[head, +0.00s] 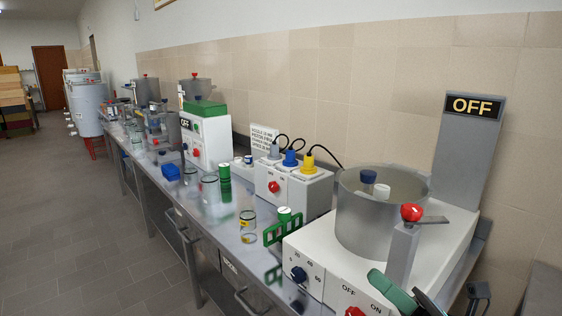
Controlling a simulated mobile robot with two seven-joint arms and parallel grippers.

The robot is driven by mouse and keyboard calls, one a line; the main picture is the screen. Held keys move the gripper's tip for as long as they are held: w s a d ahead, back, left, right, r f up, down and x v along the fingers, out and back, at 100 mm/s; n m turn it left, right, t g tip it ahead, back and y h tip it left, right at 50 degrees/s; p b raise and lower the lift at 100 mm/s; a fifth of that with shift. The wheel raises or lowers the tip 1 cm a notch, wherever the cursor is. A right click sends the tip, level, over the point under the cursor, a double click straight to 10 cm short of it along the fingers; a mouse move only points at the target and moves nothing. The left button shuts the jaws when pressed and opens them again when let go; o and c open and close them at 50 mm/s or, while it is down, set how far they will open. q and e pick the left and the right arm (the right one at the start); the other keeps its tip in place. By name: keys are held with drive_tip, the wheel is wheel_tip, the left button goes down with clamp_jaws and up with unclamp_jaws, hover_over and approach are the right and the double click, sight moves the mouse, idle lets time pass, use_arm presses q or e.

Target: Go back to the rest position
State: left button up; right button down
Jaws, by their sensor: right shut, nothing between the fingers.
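My right gripper (425,299) shows only in part, dark, at the bottom edge right of centre. It is shut and empty, in front of the white machine (345,245) with the grey round bowl (364,222). A green rounded part (394,292) shows just left of it; I cannot tell what it belongs to. The machine's upright panel has an OFF sign (473,106). My left gripper is not in view.
A red-knobbed grey post (403,250) stands close above my right gripper. A green rack (286,227), a glass jar (248,226) and a socket box (292,188) stand farther along the steel bench. The floor (75,220) at the left is clear.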

drive_tip(key=s+d+f+m+t+h+p, duration=0.1)
drive_tip(key=s+d+f+m+t+h, duration=0.2)
drive_tip(key=f+m+h, duration=0.8)
drive_tip(key=s+d+f+m+t+h, duration=0.2)
drive_tip(key=f+m+h, duration=0.3)
drive_tip(key=f+m, duration=1.2)
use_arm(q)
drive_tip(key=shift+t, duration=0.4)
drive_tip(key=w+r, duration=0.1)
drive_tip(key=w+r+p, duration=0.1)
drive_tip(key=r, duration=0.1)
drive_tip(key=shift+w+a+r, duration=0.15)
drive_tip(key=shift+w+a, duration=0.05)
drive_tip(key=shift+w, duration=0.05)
use_arm(e)
drive_tip(key=s+f+m+g+h, duration=0.1)
drive_tip(key=s+f+m+g, duration=0.2)
drive_tip(key=s+f+m, duration=0.3)
drive_tip(key=s+f+m+g+h, duration=0.2)
drive_tip(key=s+f+m+g, duration=0.2)
drive_tip(key=s+f, duration=0.5)
drive_tip(key=s+m, duration=0.2)
drive_tip(key=s, duration=0.3)
drive_tip(key=shift+s+f+g, duration=0.2)
drive_tip(key=shift+g, duration=0.1)
drive_tip(key=shift+d, duration=0.1)
